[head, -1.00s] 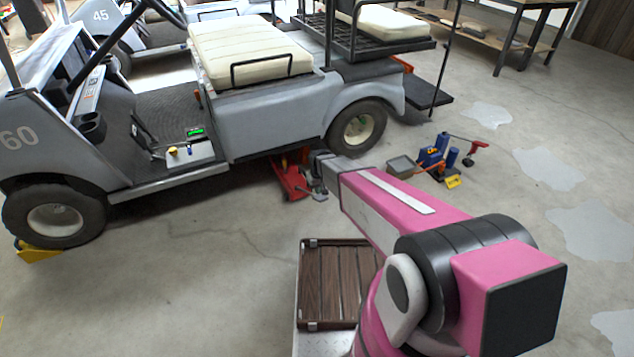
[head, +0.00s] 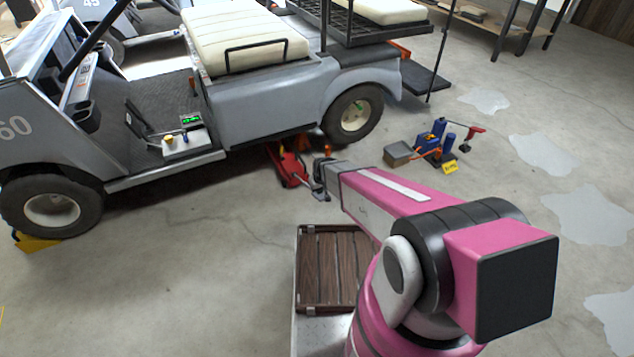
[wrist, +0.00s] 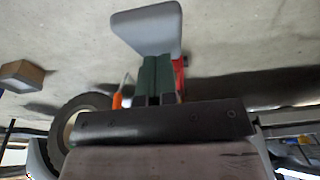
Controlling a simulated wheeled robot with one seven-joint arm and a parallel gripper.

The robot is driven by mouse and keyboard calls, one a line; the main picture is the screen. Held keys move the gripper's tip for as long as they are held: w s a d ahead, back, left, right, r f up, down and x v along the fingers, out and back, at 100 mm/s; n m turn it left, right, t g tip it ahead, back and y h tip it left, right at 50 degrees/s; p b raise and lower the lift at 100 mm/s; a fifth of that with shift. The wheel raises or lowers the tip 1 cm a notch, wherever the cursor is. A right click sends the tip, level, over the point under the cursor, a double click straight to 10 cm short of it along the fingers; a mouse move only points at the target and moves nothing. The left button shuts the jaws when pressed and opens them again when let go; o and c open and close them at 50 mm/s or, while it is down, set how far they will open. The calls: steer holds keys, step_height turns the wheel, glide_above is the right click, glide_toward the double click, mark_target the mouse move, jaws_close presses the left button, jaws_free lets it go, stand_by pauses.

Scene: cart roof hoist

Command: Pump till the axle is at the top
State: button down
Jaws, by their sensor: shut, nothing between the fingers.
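The red floor jack (head: 290,167) lies under the side of the grey cart (head: 240,110), just ahead of its rear wheel (head: 353,115). A strip of its red body also shows in the wrist view (wrist: 179,76). My gripper (wrist: 158,60) has its dark green fingers shut, with nothing between them. In the head view its end is beside the jack's near end. A flat grey pad (wrist: 147,28) shows at the fingertips; I cannot tell whether they touch it. The axle is hidden behind the wheel and body. A small green mark (head: 358,105) shows at the rear wheel.
A yellow chock (head: 36,243) sits at the front wheel. A brown slatted crate top (head: 330,268) is beside my arm. The floor between is clear.

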steer(key=s+d+f, duration=0.1)
steer(key=s+f, duration=0.2)
steer(key=f, duration=0.7)
steer(key=shift+s+d+f, duration=0.25)
steer(key=shift+s+d, duration=0.05)
steer(key=shift+d, duration=0.1)
steer(key=shift+w, duration=0.1)
steer(key=shift+t, duration=0.5)
step_height(320, 180, up, 6)
steer(key=shift+w+r, duration=0.1)
steer(key=shift+r, duration=0.1)
steer(key=s+v, duration=0.1)
steer(key=v, duration=0.8)
steer(key=shift+d+f, duration=0.15)
steer(key=shift+d, duration=0.2)
